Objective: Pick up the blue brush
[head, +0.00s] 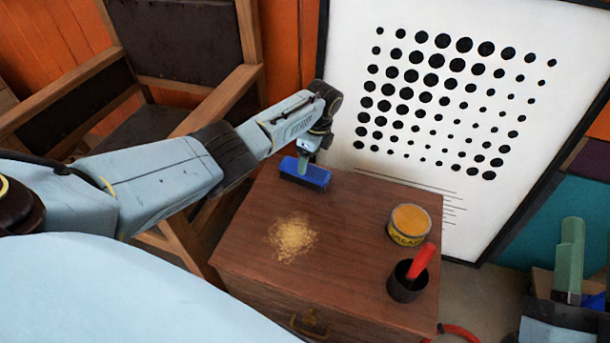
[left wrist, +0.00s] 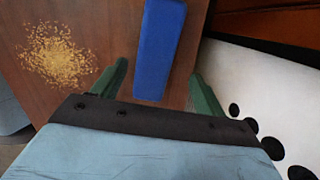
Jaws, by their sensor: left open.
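The blue brush (head: 306,175) lies at the back left of the wooden cabinet top, its blue block upward and darker bristles below. In the left wrist view the brush (left wrist: 160,45) is a long blue bar lying between and ahead of the two green fingers. My left gripper (head: 304,163) is over the brush in the head view, pointing down. In the left wrist view my left gripper (left wrist: 158,82) is open, one finger on each side of the brush, with gaps beside it. Nothing is held. My right gripper is not in view.
The cabinet top (head: 345,230) also holds a pile of yellowish shavings (head: 292,238), a yellow tin (head: 409,222) and a dark cup (head: 404,287) with a red handle. A dotted white board (head: 470,70) stands behind. A wooden chair (head: 190,60) is at the left.

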